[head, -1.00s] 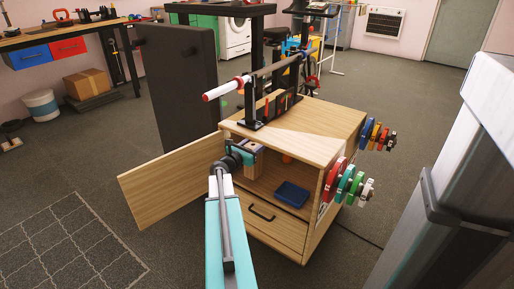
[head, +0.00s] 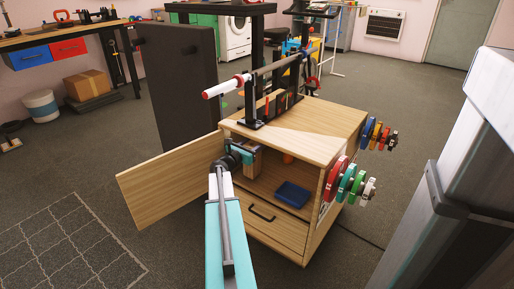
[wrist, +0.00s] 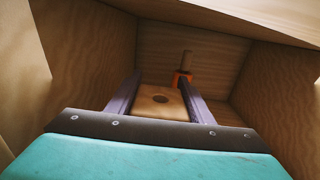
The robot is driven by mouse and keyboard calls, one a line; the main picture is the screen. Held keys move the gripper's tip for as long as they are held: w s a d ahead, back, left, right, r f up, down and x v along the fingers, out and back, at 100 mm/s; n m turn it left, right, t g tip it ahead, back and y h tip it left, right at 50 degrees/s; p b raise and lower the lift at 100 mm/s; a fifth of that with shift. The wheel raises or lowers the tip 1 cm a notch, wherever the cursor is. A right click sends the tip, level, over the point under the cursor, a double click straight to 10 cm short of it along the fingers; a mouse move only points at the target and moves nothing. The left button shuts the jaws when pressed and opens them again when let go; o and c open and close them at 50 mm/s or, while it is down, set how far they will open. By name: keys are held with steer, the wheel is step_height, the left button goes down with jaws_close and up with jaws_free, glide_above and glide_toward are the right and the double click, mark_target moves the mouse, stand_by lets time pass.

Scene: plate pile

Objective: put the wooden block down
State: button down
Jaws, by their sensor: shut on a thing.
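A blue tray (head: 292,195) lies on the compartment floor to the right. An orange object (wrist: 182,78) stands at the back. The open cabinet door (head: 170,172) is on the left, and a drawer (head: 275,222) is below. Coloured discs (head: 340,182) hang on the cabinet's right side.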

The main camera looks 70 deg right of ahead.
steer(key=shift+f+b, duration=0.3)
steer(key=shift+f, duration=0.7)
steer(key=c, duration=0.9)
jaws_free()
steer(key=shift+a, duration=0.1)
steer(key=p+v, duration=0.3)
steer(key=v, duration=0.8)
steer(key=shift+a, duration=0.4)
steer(key=shift+w, duration=0.1)
